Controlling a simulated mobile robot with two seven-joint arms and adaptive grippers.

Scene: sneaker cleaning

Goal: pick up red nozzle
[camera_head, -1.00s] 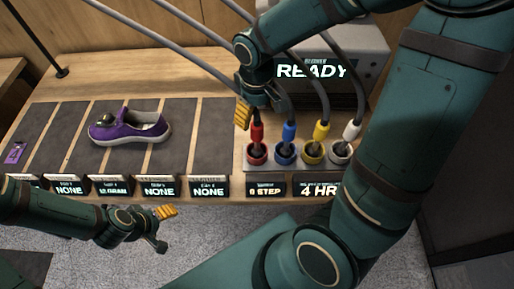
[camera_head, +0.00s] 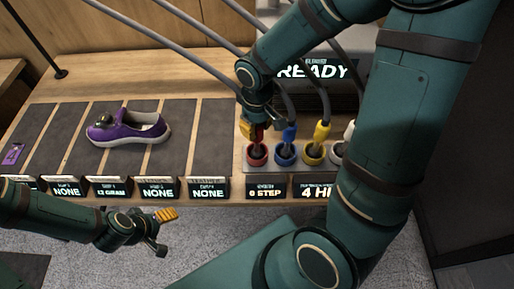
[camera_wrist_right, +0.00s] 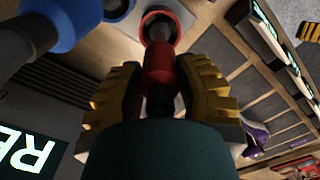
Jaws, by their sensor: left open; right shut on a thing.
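The red nozzle (camera_wrist_right: 159,65) stands in its red-rimmed holder (camera_head: 257,155) at the left end of the nozzle row. My right gripper (camera_head: 254,130) comes down on it from above and is shut on it. In the right wrist view its yellow ribbed fingers (camera_wrist_right: 158,88) lie on both sides of the red body. The nozzle's lower end is still within the red ring (camera_wrist_right: 166,24). My left gripper (camera_head: 165,230) is open and empty, low in front of the bench edge.
Blue (camera_head: 289,135), yellow (camera_head: 321,132) and white (camera_head: 349,130) nozzles stand in holders to the right, with grey hoses above. A machine reading READY (camera_head: 315,72) is behind. A purple shoe (camera_head: 128,130) rests on the dark mats at left.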

